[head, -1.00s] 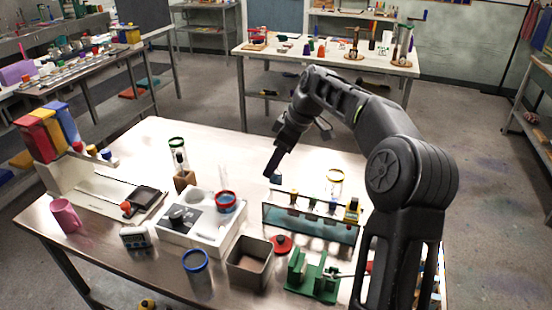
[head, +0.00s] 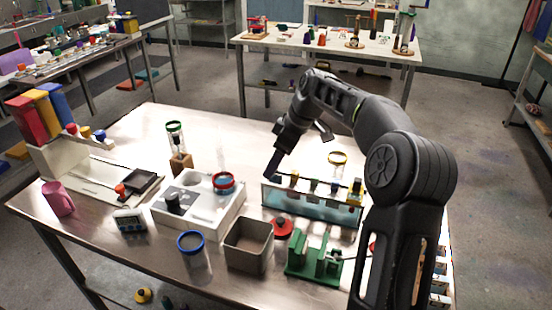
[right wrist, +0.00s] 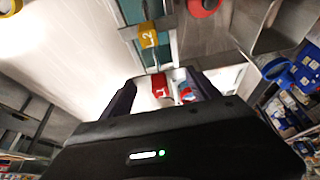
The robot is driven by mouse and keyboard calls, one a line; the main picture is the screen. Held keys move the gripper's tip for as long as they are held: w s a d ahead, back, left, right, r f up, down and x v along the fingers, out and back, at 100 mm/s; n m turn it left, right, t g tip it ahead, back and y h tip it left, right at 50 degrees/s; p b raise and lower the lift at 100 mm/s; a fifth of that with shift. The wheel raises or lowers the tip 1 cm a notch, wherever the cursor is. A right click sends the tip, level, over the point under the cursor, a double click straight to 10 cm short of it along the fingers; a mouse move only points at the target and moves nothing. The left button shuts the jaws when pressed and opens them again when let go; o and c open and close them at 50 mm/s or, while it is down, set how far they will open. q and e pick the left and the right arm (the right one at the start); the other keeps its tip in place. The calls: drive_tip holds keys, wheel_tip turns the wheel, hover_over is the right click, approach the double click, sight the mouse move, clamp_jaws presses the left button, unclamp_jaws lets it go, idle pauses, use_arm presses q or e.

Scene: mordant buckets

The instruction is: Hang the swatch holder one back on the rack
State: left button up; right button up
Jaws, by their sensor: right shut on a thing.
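The rack (head: 310,207) is a low teal-panelled frame on the table, with several small holders hanging along it, a yellow one (head: 355,190) at its right end. My right gripper (head: 270,176) points down at the rack's left end. In the right wrist view its fingers (right wrist: 160,80) are closed around a small red-topped piece (right wrist: 160,87), which looks like swatch holder one. Its lower part is hidden. A yellow holder marked 2 (right wrist: 149,39) sits on the rack just beyond it. Whether the held piece touches the rack I cannot tell. My left gripper is out of view.
A red lid (head: 283,228), an open square box (head: 248,246) and a green stand (head: 312,256) are in front of the rack. A white tray unit (head: 195,208) is to its left, and a gold-rimmed glass (head: 337,158) is behind it. The table's back left is clear.

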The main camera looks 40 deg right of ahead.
drive_tip(key=shift+f+b, duration=1.05)
drive_tip(key=shift+f, duration=0.65)
drive_tip(key=o, duration=1.5)
drive_tip(key=shift+c, duration=0.2)
drive_tip(key=v, duration=0.8)
drive_tip(key=shift+f, duration=0.15)
